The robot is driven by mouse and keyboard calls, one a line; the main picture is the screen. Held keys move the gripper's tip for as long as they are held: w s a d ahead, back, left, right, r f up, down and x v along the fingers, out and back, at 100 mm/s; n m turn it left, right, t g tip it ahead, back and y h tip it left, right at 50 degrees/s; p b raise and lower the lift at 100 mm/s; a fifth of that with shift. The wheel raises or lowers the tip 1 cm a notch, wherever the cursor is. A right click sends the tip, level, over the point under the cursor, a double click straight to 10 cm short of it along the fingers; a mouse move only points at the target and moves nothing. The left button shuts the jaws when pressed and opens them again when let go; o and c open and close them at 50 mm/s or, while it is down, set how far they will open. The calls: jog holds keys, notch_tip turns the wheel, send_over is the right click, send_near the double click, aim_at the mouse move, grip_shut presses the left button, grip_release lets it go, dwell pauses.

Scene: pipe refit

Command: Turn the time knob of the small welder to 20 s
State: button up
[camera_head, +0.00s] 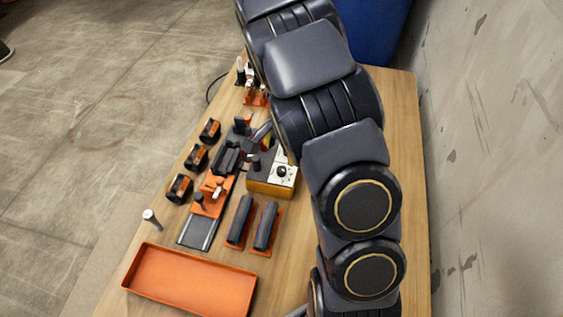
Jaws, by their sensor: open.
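The small welder (268,187) is a box with yellow-orange sides near the middle of the table. Its white panel (288,182) faces up and carries a round black knob (282,171). The knob's pointer and the scale marks are too small to read. My arm passes over the table just right of the welder and hides what lies behind it. I cannot make out my gripper; the arm's links cover the area beyond the welder. A grey bar shows at the arm's edge above the welder, and I cannot tell what it belongs to.
An orange tray (190,281) lies at the front left. Two dark cylinders on orange bases (254,226) stand in front of the welder. A clamp fixture (214,190) and several black-orange blocks (196,158) are to its left. A concrete wall (490,160) rises at right.

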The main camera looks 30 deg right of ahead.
aim_at(281, 169)
notch_tip(281, 169, up, 5)
jog(key=shift+f, duration=0.2)
dwell(0.5)
jog(key=s+a+r+n, duration=0.8)
jog(key=s+a+r, duration=0.2)
jog(key=s, duration=0.2)
jog(key=s+a+r+n+g, duration=0.1)
jog(key=s+a+n, duration=0.1)
jog(key=s, duration=0.4)
jog(key=s+a+r+n, duration=0.1)
jog(key=s+a+n, duration=0.1)
jog(key=s+n, duration=0.3)
jog(key=shift+s+a+r+g, duration=0.15)
jog(key=shift+s+g, duration=0.25)
jog(key=shift+s, duration=0.5)
